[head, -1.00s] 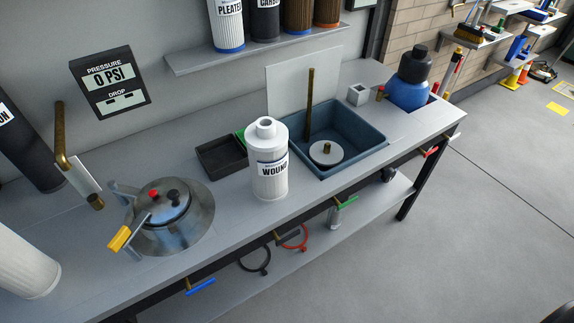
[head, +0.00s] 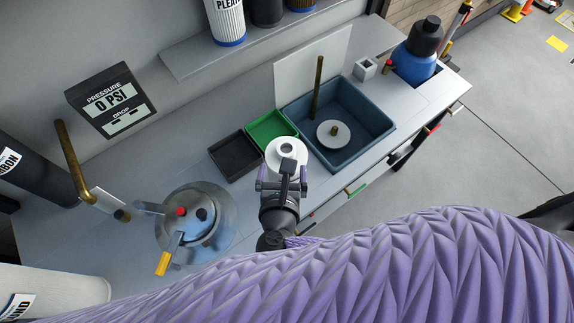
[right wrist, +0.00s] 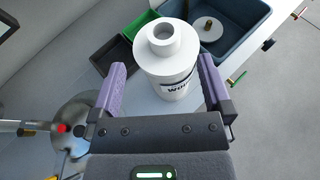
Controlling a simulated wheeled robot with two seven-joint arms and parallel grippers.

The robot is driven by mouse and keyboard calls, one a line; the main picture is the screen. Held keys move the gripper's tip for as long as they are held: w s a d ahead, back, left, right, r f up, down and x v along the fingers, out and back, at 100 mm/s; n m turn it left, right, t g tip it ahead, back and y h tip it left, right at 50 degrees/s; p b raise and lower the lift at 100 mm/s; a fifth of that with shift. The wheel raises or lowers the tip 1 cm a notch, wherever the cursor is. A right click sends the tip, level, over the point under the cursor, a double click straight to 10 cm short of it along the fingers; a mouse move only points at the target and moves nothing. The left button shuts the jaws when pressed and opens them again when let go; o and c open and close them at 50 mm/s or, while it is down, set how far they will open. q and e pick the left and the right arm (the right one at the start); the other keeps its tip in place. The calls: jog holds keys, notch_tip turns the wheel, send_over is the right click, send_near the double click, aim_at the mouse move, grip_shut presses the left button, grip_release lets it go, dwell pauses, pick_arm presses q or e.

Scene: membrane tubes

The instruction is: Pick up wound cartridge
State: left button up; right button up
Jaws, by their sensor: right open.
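The white wound cartridge (head: 276,154) stands upright on the bench, in front of a green tray. Its lower body is hidden behind my right gripper in the head view. In the right wrist view the cartridge (right wrist: 168,72) shows its round neck and part of its label. My right gripper (head: 282,180) is open, with its purple fingers on either side of the cartridge in the right wrist view (right wrist: 162,80). Gaps show beside the cartridge there, and I cannot tell whether either finger touches it. My left gripper is not in view.
A metal housing (head: 190,222) with a yellow-handled lever stands left of the cartridge. A black tray (head: 233,157) and green tray (head: 275,128) lie behind it, with a blue sink (head: 365,130) to the right. Another white cartridge (head: 60,285) is at lower left.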

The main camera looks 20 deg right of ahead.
aim_at(286, 151)
jog(key=x, duration=0.3)
jog(key=b+x, duration=0.1)
jog(key=x, duration=0.2)
jog(key=b+x, duration=0.1)
jog(key=x, duration=0.2)
jog(key=shift+s+d+f, duration=0.15)
jog(key=shift+s+f, duration=0.1)
jog(key=shift+f, duration=0.05)
grip_shut()
